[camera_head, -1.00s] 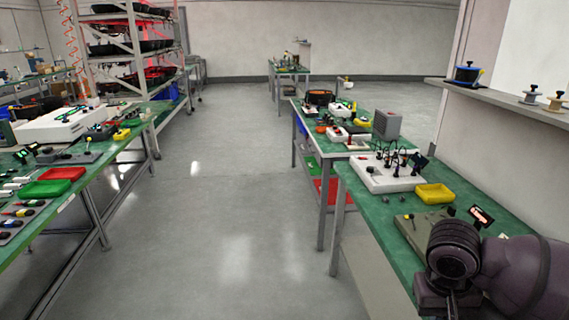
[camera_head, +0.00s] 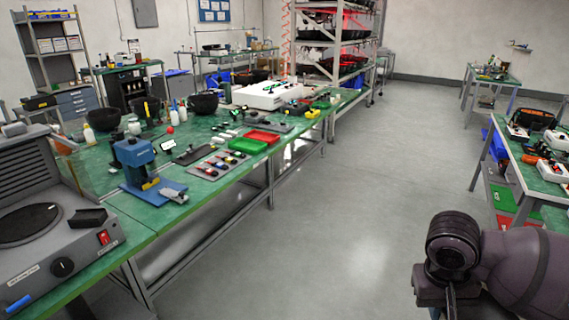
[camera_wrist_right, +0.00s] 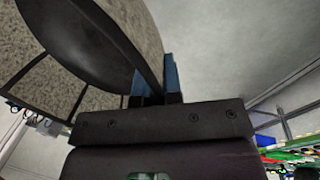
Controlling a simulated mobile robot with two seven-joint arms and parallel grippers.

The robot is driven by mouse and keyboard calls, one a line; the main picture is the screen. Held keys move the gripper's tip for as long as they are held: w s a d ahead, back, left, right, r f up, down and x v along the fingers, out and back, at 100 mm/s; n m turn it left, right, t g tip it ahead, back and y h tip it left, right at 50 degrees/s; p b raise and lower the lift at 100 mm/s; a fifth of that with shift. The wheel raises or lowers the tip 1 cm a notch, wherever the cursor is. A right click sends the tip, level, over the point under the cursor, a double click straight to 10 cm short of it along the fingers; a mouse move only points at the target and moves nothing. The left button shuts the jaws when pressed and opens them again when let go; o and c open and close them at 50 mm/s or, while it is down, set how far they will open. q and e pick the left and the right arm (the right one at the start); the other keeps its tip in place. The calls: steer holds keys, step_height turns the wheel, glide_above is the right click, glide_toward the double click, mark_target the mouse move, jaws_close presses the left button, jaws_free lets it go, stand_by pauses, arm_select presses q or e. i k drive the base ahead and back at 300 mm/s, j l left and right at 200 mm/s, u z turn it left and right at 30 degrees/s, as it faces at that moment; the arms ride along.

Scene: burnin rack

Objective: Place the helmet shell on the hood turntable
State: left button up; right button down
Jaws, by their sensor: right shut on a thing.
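The hood turntable (camera_head: 28,225) is a flat dark disc on a grey unit at the near left end of the green bench in the head view. The unit has a black knob and a red switch on its front. My right gripper (camera_wrist_right: 157,82) is shut on the edge of the helmet shell (camera_wrist_right: 85,35), a large curved dark piece with speckled grey areas in the right wrist view. Only part of the shell shows there. In the head view my right arm is at the lower right, far from the turntable, and the shell cannot be made out. My left gripper is out of view.
A blue press (camera_head: 135,165), a red tray (camera_head: 262,136) and a green tray (camera_head: 247,146) stand on the left bench. Dark bowl-shaped pieces (camera_head: 203,103) are farther back. Another bench (camera_head: 530,175) is at the right. The grey floor between the benches is clear.

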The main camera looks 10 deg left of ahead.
mark_target(24, 220)
steer(key=i+u, duration=0.15)
steer(key=u, duration=2.3)
